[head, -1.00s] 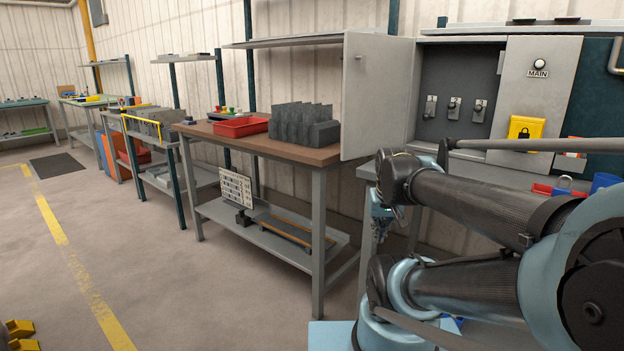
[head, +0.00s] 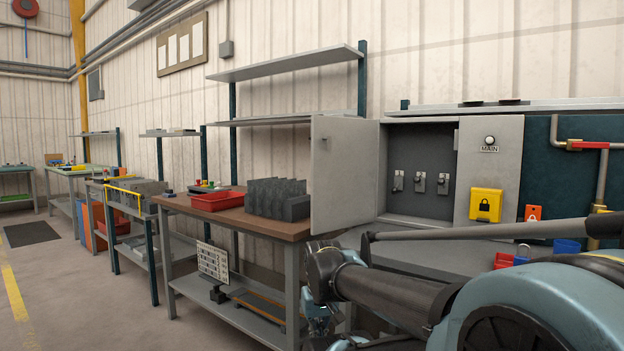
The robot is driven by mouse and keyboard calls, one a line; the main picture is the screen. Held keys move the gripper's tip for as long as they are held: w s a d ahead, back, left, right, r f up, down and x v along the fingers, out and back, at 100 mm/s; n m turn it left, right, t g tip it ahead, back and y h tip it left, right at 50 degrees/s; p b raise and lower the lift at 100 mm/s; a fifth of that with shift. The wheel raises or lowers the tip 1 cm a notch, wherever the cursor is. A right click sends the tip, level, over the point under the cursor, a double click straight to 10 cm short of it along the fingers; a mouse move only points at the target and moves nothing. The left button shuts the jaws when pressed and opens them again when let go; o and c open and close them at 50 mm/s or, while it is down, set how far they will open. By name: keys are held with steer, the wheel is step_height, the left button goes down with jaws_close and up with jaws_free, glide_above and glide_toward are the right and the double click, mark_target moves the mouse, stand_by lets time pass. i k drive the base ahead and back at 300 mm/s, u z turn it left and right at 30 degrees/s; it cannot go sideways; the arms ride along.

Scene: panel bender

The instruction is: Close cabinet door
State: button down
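The grey cabinet (head: 420,208) stands right of centre against the wall. Its door (head: 342,175) is hinged on the cabinet's left side and stands wide open, swung out to the left. Three small switches show on the dark back inside. My gripper (head: 320,322) seems to be at the bottom centre, below the door and apart from it in the picture. It is small and partly hidden by my arm, so I cannot tell whether its fingers are open.
A brown-topped workbench (head: 190,204) stands left of the door, with a red tray (head: 217,201) and dark grey parts (head: 278,198). A yellow lock box (head: 486,205) is on the MAIN panel right of the opening. Red and blue items sit below it.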

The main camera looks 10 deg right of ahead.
mark_target(343, 177)
steer(key=u, duration=1.4)
steer(key=i, duration=2.5)
steer(key=z, duration=3.4)
